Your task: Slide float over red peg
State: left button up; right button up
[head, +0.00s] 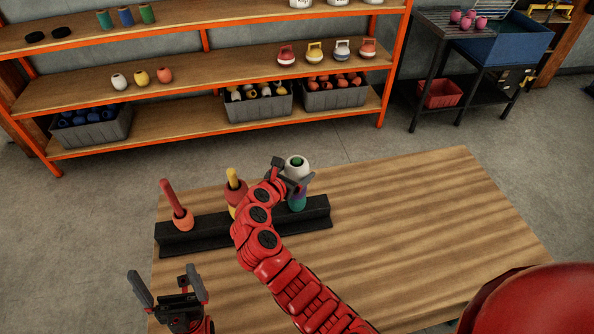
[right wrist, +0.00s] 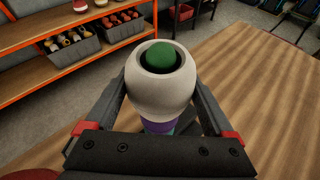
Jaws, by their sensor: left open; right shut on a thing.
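A black rack (head: 190,238) on the table carries three pegs. The red peg (head: 168,193) at the left leans and has a salmon float (head: 182,220) around its base. The yellow peg (head: 232,175) in the middle carries red and yellow floats, partly hidden by my right arm. My right gripper (head: 291,174) is shut on a white float (right wrist: 160,100). The green peg (right wrist: 163,58) shows inside this float's hole, so the float is around its top. Below it are a purple float (right wrist: 158,127) and a teal float (head: 297,204). My left gripper (head: 163,273) is open and empty, in front of the rack.
The wooden table (head: 430,230) is clear right of the rack. Behind it stands an orange-framed shelf (head: 200,90) with floats and grey bins. A dark metal stand (head: 430,90) with a blue tub (head: 505,42) is at the back right.

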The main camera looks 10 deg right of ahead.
jog(key=shift+r+p, duration=5.4)
jog(key=shift+p, duration=0.05)
